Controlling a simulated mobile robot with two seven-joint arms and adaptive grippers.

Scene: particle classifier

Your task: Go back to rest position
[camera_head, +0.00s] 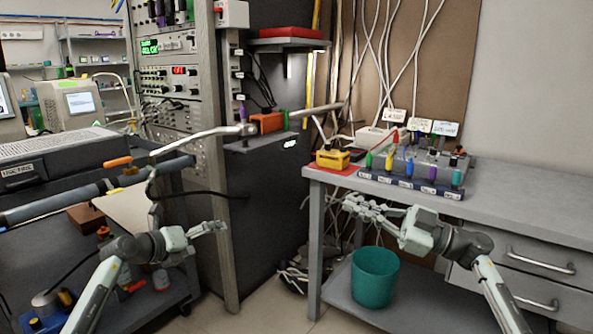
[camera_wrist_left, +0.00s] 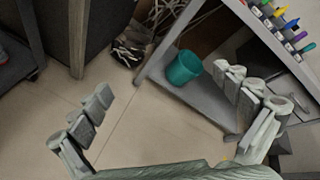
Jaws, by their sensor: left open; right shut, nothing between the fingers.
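My left gripper (camera_head: 212,230) is in front of the rack cabinet in the head view. My right gripper (camera_head: 352,203) is in front of the grey bench (camera_head: 530,205), pointing left. It is shut and holds nothing. Both grippers are apart from the objects around them.
On the bench stand a row of coloured connectors (camera_head: 410,180) and a yellow box (camera_head: 332,159) on a red mat. A teal bin (camera_head: 375,277) is on the lower shelf. A cart (camera_head: 60,262) stands at left. Floor between them is clear.

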